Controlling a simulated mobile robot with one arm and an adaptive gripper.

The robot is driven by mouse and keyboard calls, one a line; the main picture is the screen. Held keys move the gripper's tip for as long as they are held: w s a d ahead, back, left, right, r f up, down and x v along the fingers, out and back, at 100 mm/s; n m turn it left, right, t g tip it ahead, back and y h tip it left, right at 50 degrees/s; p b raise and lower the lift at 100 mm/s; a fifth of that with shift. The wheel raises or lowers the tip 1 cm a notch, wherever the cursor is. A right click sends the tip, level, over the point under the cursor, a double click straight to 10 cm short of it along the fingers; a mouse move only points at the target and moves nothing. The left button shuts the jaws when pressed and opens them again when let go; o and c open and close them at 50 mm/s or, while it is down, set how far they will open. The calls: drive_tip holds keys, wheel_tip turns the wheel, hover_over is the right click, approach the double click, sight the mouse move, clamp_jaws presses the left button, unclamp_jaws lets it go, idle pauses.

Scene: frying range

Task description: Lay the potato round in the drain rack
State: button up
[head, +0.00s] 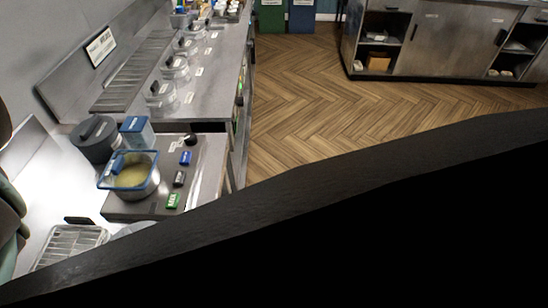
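The drain rack is a pale wire rack (72,243) on the counter at the lower left. Its lower right part is hidden behind a large dark shape across the bottom of the head view. No potato round can be made out on the visible part of the rack or elsewhere. A metal pot with a blue rim (147,184) stands behind the rack and holds yellowish liquid, with a blue piece at its rim. My gripper is not in view.
A dark round container (95,140) and a blue box (137,131) stand behind the pot. Small green (173,201), dark and blue blocks lie to its right. Several clear lidded containers line the far counter (205,95). The wooden floor (320,105) is clear towards the steel cabinet (440,45).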

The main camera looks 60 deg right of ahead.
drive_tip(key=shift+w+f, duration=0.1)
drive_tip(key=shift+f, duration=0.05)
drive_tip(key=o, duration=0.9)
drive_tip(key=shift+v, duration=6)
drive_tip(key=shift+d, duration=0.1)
